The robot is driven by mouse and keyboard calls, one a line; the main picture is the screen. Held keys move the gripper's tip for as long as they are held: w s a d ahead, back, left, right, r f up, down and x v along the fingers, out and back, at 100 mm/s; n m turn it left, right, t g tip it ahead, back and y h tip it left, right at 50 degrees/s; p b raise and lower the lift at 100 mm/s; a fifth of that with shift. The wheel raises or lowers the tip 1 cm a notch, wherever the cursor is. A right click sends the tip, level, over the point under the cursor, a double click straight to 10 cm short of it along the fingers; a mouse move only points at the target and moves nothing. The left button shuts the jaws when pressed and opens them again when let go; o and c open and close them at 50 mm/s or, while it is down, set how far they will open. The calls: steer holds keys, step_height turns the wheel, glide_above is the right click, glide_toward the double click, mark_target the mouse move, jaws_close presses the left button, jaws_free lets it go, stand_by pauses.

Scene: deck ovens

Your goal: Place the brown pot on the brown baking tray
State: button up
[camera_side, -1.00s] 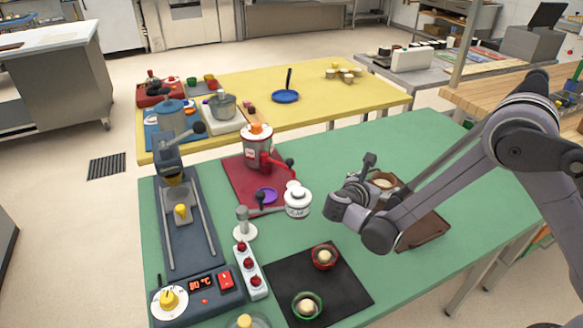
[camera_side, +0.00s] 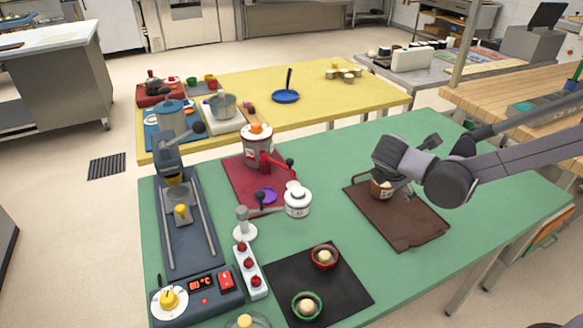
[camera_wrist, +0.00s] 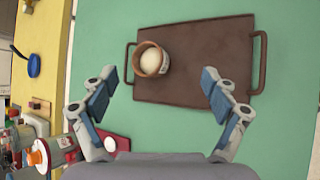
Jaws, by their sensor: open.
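The brown pot (camera_side: 378,191) stands upright on the brown baking tray (camera_side: 413,228), near the tray's far-left end in the side view. The wrist view shows the pot (camera_wrist: 137,66) with a pale round dough ball inside. There the tray (camera_wrist: 203,62) has a handle at each end, and the pot sits by its left handle. My gripper (camera_wrist: 157,78) is open, its two blue-padded fingers wide apart with nothing between them. The pot appears beyond the fingertips and apart from them. In the side view my gripper partly hides the pot.
A black mat (camera_side: 345,284) carries a red pot (camera_side: 325,257) and a green pot (camera_side: 306,305), each with a pale ball. A white canister (camera_side: 298,200) and a red machine (camera_side: 258,150) stand left of the tray. Green table is clear behind the tray.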

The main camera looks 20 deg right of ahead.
steer(key=s+r+m+t+y, duration=0.2)
steer(key=s+r+m+y, duration=0.2)
steer(key=s+m, duration=1.1)
steer(key=m+y, duration=0.1)
steer(key=y, duration=0.2)
steer(key=shift+d+m+y, duration=0.4)
